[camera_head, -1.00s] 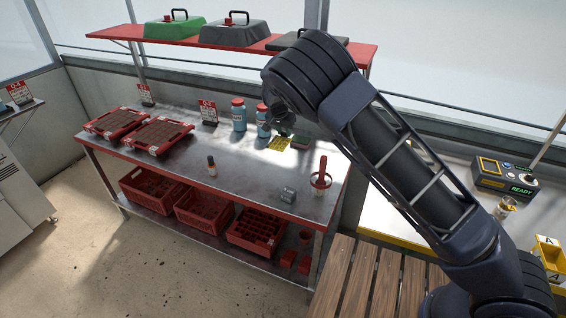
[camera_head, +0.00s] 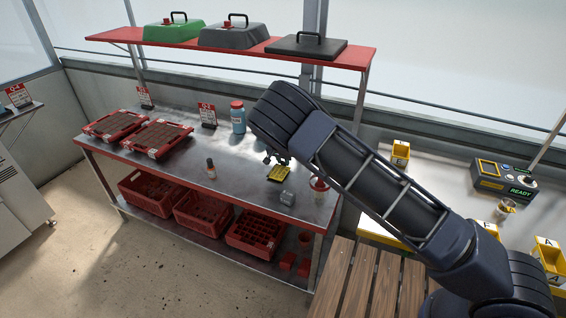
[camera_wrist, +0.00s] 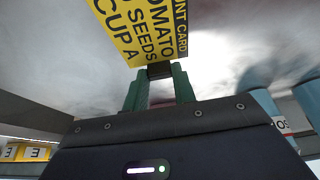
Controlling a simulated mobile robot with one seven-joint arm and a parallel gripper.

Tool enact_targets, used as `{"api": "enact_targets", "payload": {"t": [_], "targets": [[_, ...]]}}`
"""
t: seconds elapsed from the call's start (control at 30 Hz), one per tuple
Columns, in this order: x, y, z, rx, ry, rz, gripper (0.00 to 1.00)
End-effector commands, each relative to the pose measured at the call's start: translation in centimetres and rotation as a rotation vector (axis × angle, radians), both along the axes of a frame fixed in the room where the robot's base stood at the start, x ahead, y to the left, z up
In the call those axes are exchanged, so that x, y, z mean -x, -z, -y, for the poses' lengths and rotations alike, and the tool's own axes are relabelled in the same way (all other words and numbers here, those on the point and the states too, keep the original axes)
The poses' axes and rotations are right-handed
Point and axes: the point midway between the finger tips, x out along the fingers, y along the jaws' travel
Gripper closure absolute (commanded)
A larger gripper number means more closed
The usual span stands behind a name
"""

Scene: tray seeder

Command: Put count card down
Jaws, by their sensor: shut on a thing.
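The yellow count card (camera_wrist: 142,30) is between the fingertips of my gripper (camera_wrist: 160,72) in the wrist view. Its black print shows "COUNT CARD", "TOMATO", "SEEDS" and "CUP A". My gripper is shut on the card's near edge. In the head view the card (camera_head: 279,174) is over the metal bench (camera_head: 232,165), just below my gripper (camera_head: 276,160), left of the upper arm. Whether the card touches the bench top I cannot tell.
A small grey block (camera_head: 288,198) stands close in front of the card, with a red-handled tool (camera_head: 319,184) right of it. A dropper bottle (camera_head: 211,168) is to the left. A blue bottle (camera_head: 238,117) stands behind.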

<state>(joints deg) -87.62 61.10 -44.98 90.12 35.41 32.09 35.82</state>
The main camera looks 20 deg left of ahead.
Motion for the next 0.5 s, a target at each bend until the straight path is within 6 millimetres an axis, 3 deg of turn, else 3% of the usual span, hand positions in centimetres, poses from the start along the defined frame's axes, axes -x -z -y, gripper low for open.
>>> {"api": "enact_targets", "payload": {"t": [0.43, 0.47, 0.5], "targets": [[-0.02, 0.87, 0.02, 0.000, 0.000, 0.000, 0.96], [-0.01, 0.83, 0.00, 0.000, 0.000, 0.000, 0.68], [-0.01, 0.82, 0.00, 0.000, 0.000, 0.000, 0.60]]}}
